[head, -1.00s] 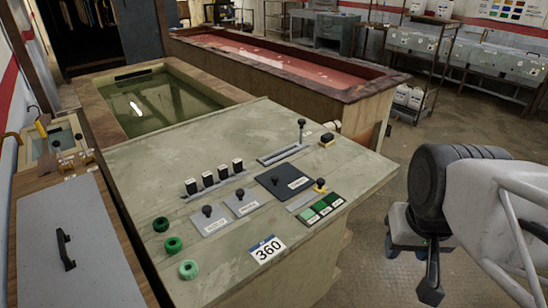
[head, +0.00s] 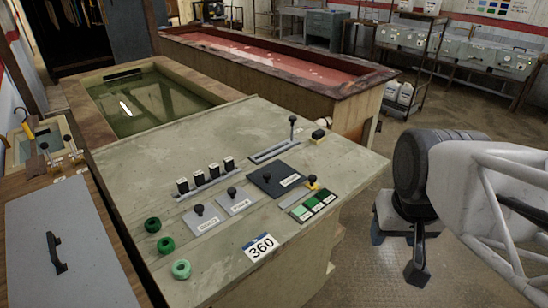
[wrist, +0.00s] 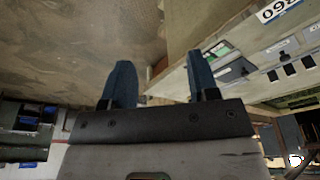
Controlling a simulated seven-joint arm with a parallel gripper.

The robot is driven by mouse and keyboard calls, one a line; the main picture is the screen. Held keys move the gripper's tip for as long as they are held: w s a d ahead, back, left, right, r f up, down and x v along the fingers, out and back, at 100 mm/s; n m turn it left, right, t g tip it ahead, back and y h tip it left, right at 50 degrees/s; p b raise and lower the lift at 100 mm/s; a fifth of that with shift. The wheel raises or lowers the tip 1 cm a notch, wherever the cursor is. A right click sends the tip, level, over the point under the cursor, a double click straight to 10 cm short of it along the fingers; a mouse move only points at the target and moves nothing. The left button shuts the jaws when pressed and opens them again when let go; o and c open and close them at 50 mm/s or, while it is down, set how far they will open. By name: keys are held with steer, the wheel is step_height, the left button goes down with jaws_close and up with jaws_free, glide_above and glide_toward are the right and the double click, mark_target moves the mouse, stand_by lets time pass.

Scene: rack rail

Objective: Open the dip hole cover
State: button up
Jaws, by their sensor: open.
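A slanted grey-green panel (head: 130,205) carries two light grey plates with black knobs, one on the left (head: 202,219) and one on the right (head: 237,201). A larger dark plate (head: 275,180) with a knob lies to their right. All three lie flat, with labels too small to read, so I cannot tell which is the dip hole cover. A big grey lid (head: 70,245) with a black handle (head: 56,254) is at the far left, lying flat. My gripper (head: 397,258) is open and empty, right of the panel and apart from it. Its blue-tipped fingers (wrist: 159,65) show in the wrist view.
The panel also holds green rings (head: 166,244), a row of black switches (head: 205,175), a slider lever (head: 291,128) and green buttons (head: 315,206). Behind are a green liquid tank (head: 185,85) and a red one (head: 350,72).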

steer(key=w+a+r, duration=0.1)
steer(key=w+a, duration=0.3)
steer(key=w, duration=0.6)
steer(key=g, duration=0.3)
glide_above(267, 174)
steer(key=f, duration=0.8)
steer(key=shift+s+d, duration=0.2)
steer(key=shift+s, duration=0.05)
steer(key=shift+w+a+f, duration=0.15)
steer(key=shift+w+a, duration=0.05)
steer(key=shift+a, duration=0.05)
steer(key=shift+f, duration=0.15)
steer(key=shift+f, duration=3.75)
jaws_close()
